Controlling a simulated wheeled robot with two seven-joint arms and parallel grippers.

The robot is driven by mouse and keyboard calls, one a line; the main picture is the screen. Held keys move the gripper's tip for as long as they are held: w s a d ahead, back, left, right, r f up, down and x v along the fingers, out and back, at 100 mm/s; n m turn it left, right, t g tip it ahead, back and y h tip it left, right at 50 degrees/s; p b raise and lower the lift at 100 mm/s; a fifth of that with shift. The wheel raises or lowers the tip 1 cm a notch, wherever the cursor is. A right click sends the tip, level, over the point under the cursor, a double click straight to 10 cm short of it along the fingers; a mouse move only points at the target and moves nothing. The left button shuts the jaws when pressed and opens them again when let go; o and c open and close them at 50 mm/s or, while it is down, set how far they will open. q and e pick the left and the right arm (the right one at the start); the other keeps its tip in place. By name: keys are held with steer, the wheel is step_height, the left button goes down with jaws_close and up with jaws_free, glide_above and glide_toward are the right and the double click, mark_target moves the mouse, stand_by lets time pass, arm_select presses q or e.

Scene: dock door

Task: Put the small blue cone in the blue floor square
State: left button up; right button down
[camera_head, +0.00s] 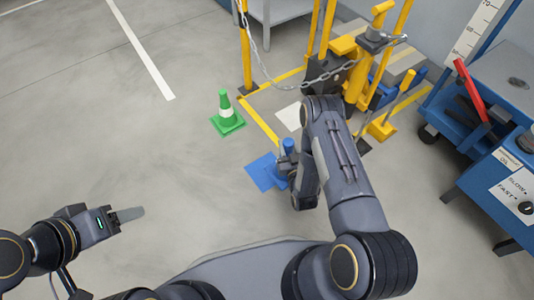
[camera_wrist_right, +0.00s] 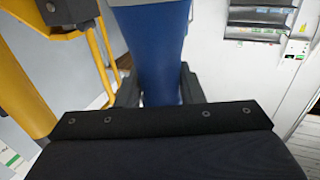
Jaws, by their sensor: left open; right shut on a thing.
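The blue floor square (camera_head: 258,170) lies flat on the grey floor, its right part covered by the cone and my right gripper. The small blue cone (camera_head: 288,146) has a pale band and appears upright at the square's right side. I cannot tell whether its base touches the floor. My right gripper (camera_head: 286,167) is shut on the cone. In the right wrist view the cone's blue body (camera_wrist_right: 150,45) stands between the dark fingers (camera_wrist_right: 158,88). My left gripper (camera_head: 130,214) is open and empty at the lower left, well away from the cone.
A green cone (camera_head: 226,112) stands behind and left of the square. A yellow floor line (camera_head: 259,122), yellow posts (camera_head: 245,45) and a chain (camera_head: 318,80) are behind. A blue cart (camera_head: 490,130) stands at the right. The floor at left is clear.

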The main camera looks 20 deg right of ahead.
steer(key=w+a+f+b, duration=0.5)
steer(key=w+f+b, duration=0.2)
steer(key=f, duration=0.4)
steer(key=shift+w+a, duration=0.2)
steer(key=shift+w, duration=0.5)
steer(key=shift+f, duration=0.2)
steer(key=c, duration=1)
jaws_free()
steer(key=shift+o, duration=0.2)
